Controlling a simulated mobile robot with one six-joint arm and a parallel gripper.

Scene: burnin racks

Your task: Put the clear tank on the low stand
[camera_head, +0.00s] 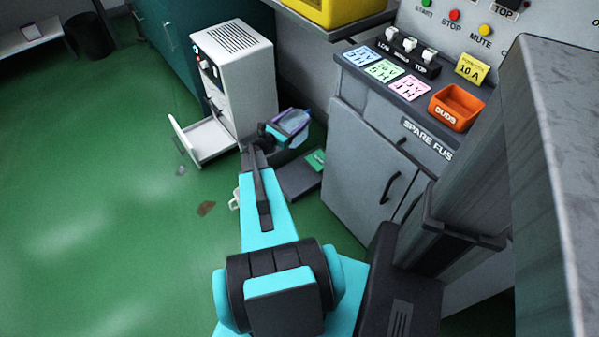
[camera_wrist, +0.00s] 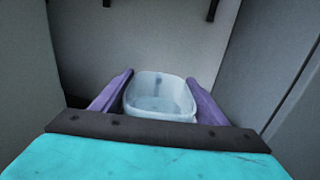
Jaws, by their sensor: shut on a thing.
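The clear tank (camera_head: 293,122) is a small translucent tub between the purple fingers of my gripper (camera_head: 288,128). In the wrist view the tank (camera_wrist: 160,94) shows upright and open-topped, with a finger along each side and what looks like some water inside. My gripper is shut on it and holds it in front of the grey cabinet, right of the white machine. A low dark grey platform with a green patch, which looks like the low stand (camera_head: 296,183), is on the floor below and nearer than the tank. My arm hides part of its left side.
The white machine (camera_head: 237,75) stands on the left with its door (camera_head: 203,140) hanging open near the floor. The grey cabinet (camera_head: 352,170) with an orange bin (camera_head: 456,107) on top borders the right.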

